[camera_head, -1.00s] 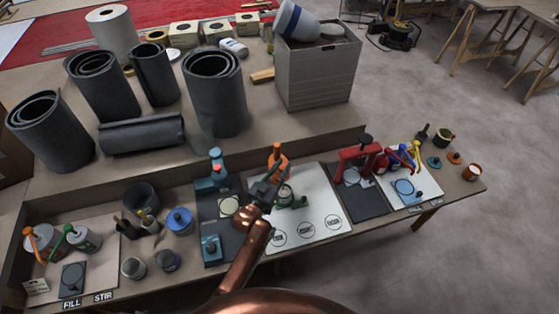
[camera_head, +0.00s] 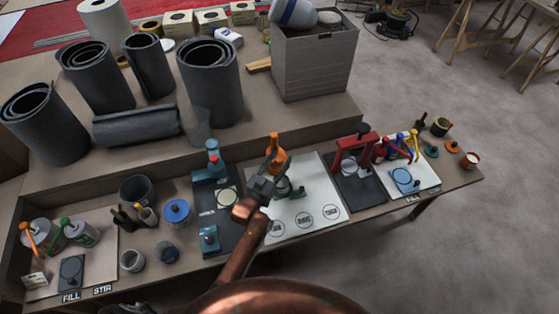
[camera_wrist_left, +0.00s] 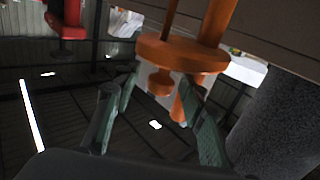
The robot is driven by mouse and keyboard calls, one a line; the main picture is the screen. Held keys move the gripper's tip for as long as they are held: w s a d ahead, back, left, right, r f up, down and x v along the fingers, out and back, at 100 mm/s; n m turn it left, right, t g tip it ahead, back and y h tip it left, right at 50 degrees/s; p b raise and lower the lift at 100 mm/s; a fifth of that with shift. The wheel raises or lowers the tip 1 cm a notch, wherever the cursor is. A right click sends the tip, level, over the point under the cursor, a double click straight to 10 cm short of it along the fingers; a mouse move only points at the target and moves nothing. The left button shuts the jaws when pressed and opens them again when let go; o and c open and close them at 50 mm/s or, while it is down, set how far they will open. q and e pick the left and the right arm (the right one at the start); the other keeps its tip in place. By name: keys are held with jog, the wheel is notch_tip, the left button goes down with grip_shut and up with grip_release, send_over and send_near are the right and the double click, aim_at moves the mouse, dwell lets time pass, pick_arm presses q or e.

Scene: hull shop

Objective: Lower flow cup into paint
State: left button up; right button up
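My left gripper (camera_head: 270,172) is over the white board at the middle of the bench. It is close to an orange upright piece (camera_head: 275,152). In the left wrist view its two green-grey fingers (camera_wrist_left: 164,80) stand apart, with a small orange knob (camera_wrist_left: 159,83) between them near an orange disc (camera_wrist_left: 182,54). Contact with the knob cannot be told. A green piece (camera_head: 289,190) stands beside the gripper on the board, partly hidden. I cannot tell which piece is the flow cup. Open pots (camera_head: 132,261) stand at the left front; their contents are unclear. My right gripper is not in view.
Dark rolls (camera_head: 208,80) and a grey bin (camera_head: 315,65) stand on the raised surface behind. A teal device (camera_head: 212,170) is left of the gripper, a red stand (camera_head: 352,150) right. The white board's (camera_head: 325,190) right side is clear.

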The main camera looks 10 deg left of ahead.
pick_arm(q)
jog(key=v, duration=1.2)
